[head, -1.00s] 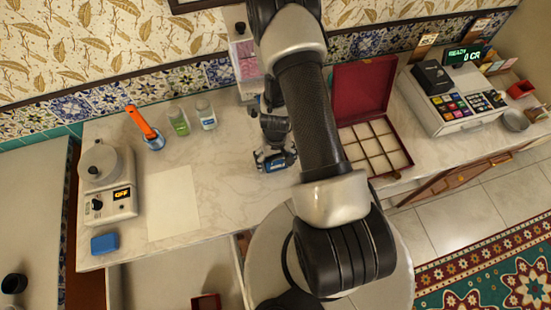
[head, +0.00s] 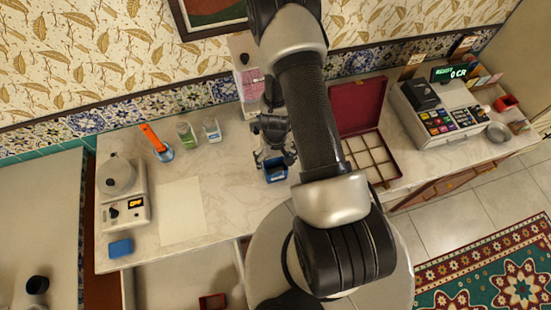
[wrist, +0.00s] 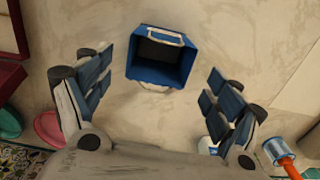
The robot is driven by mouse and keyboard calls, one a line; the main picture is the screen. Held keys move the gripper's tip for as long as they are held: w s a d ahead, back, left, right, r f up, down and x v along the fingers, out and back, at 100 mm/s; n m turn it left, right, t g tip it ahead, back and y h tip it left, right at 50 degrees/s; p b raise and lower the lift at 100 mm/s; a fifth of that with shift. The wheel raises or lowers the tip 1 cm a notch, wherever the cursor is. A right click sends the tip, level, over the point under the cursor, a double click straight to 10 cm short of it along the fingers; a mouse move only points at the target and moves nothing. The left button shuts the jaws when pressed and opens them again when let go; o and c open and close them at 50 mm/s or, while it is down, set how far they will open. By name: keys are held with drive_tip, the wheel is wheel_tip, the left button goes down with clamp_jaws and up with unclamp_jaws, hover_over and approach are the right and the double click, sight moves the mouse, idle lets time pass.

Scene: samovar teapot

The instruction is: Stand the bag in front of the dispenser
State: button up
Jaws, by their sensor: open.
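The bag (head: 276,174) is small, blue and open-topped, with white handles. It stands upright on the marble counter, and its dark inside shows in the wrist view (wrist: 161,70). The dispenser (head: 248,82) is a tall pale box with a pink panel against the wall; the bag is in front of it, slightly to the right. My gripper (head: 275,158) is open and empty just above the bag. In the wrist view its fingers (wrist: 160,78) are spread to both sides of the bag, with gaps. The dispenser's right side is hidden by my arm.
A maroon box (head: 368,135) with compartments lies open to the right. Two jars (head: 187,133) and an orange-handled brush in a blue cup (head: 164,153) stand at left, with a white sheet (head: 182,212) and a scale (head: 122,195). Free counter surrounds the bag.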

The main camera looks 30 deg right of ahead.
drive_tip(key=w+a+r+n+t+p, duration=0.1)
drive_tip(key=w+a+r, duration=0.15)
drive_tip(key=r, duration=1.15)
drive_tip(key=w+a+r+n+t, duration=0.1)
drive_tip(key=a+r, duration=0.3)
drive_tip(key=r, duration=1.1)
drive_tip(key=s+a+r+n+t, duration=0.1)
drive_tip(key=s+a+r, duration=0.3)
drive_tip(key=s+r, duration=1.3)
drive_tip(key=shift+r+t, duration=0.45)
drive_tip(key=shift+t, duration=0.35)
drive_tip(key=shift+a+f, duration=0.1)
wheel_tip(320, 180, down, 24)
drive_tip(key=b, duration=2.3)
drive_tip(key=shift+r, duration=0.25)
